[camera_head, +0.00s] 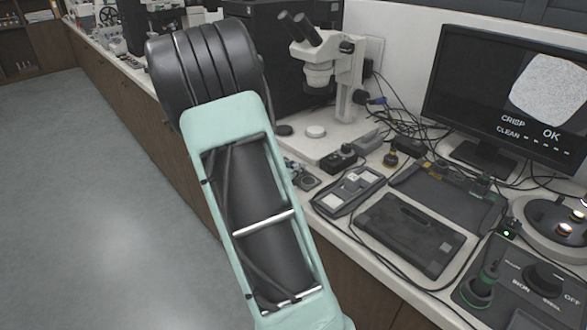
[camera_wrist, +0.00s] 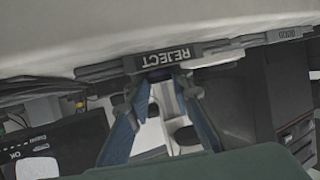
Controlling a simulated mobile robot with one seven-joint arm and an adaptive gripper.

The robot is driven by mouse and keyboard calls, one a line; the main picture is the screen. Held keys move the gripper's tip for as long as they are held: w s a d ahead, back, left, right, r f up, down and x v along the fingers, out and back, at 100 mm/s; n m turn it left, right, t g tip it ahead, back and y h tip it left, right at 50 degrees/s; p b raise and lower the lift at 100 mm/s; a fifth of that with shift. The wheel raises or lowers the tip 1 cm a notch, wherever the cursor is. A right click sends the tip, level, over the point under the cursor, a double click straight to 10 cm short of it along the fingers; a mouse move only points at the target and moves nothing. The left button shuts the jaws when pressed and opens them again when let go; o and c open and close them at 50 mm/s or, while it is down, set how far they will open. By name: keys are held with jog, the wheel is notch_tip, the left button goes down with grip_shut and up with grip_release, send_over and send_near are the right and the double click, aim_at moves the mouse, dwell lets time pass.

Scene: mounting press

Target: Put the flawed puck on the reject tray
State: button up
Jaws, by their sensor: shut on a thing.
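My gripper (camera_wrist: 166,90) shows in the wrist view, its two blue fingers closed on a small dark piece with a violet tint, likely the puck (camera_wrist: 166,76). Most of the piece is hidden between the fingertips, and no flaw can be made out. A dark tray edge with the label REJECT (camera_wrist: 170,58) lies just beyond the fingertips. I cannot tell whether the piece touches it. In the head view my arm fills the middle and my gripper is hidden.
In the head view a microscope (camera_head: 333,62) stands behind my arm. Dark flat trays (camera_head: 412,235) lie on the white bench, with a monitor (camera_head: 505,95) reading CRISP, CLEAN and OK behind. A switch panel (camera_head: 530,280) is at the lower right. Cables run along the bench.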

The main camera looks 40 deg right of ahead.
jog(key=shift+f, duration=0.15)
jog(key=o, duration=0.9)
jog(key=shift+r, duration=0.35)
jog(key=p+v, duration=0.2)
jog(key=v, duration=1)
jog(key=shift+s+f, duration=0.1)
jog(key=shift+f, duration=0.1)
